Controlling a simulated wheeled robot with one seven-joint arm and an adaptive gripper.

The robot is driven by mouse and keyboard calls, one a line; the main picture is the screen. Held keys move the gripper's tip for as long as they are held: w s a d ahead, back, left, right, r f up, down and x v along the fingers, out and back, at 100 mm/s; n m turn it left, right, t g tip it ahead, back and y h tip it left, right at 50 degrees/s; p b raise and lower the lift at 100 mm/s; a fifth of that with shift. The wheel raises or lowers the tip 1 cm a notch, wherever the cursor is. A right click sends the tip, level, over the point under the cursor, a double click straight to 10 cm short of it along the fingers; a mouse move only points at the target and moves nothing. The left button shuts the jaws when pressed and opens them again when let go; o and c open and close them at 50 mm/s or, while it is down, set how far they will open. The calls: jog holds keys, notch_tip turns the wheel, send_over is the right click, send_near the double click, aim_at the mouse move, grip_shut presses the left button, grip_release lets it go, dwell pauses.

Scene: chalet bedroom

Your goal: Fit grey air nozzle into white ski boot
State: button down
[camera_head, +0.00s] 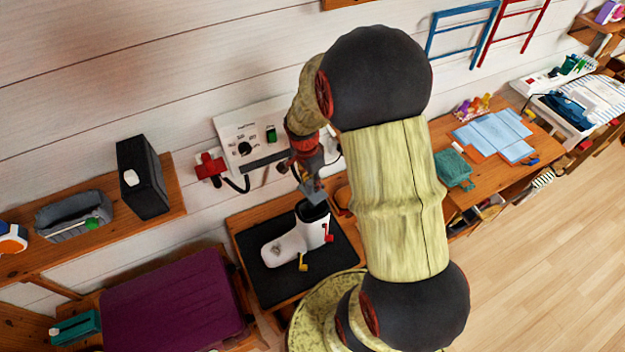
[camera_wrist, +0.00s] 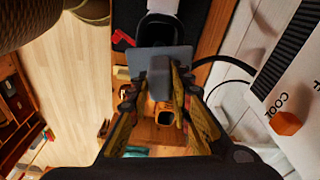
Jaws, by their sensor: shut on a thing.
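The white ski boot (camera_head: 289,247) stands on a black mat (camera_head: 267,285) in the head view, its dark-lined opening at the upper right and red and yellow buckles on its near side. My gripper (camera_head: 309,178) points down above that opening. It is shut on the grey air nozzle (camera_head: 315,193), which hangs at the boot's top edge; whether it is inside cannot be told. In the wrist view the nozzle (camera_wrist: 160,72) shows as a grey block with a wide plate between the fingers (camera_wrist: 158,92). The boot's dark opening (camera_wrist: 157,30) lies beyond the plate, partly hidden by it.
A white wall unit (camera_head: 240,142) with a knob and green switch is behind the boot. A black cable (camera_wrist: 225,66) runs from it beside my gripper. A red fixture (camera_head: 208,166) is at its left. A purple case (camera_head: 172,305) and a shelf with a black box (camera_head: 142,178) are left.

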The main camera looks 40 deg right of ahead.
jog(key=shift+f+b, duration=3.15)
jog(key=shift+f, duration=0.95)
jog(key=shift+f+b, duration=0.85)
jog(key=shift+f, duration=0.2)
jog(key=c, duration=1.5)
grip_release()
jog(key=shift+r, duration=0.1)
jog(key=shift+c, duration=0.2)
jog(key=r, duration=0.4)
jog(key=a+r, duration=0.1)
jog(key=r, duration=0.7)
jog(key=shift+a, duration=0.25)
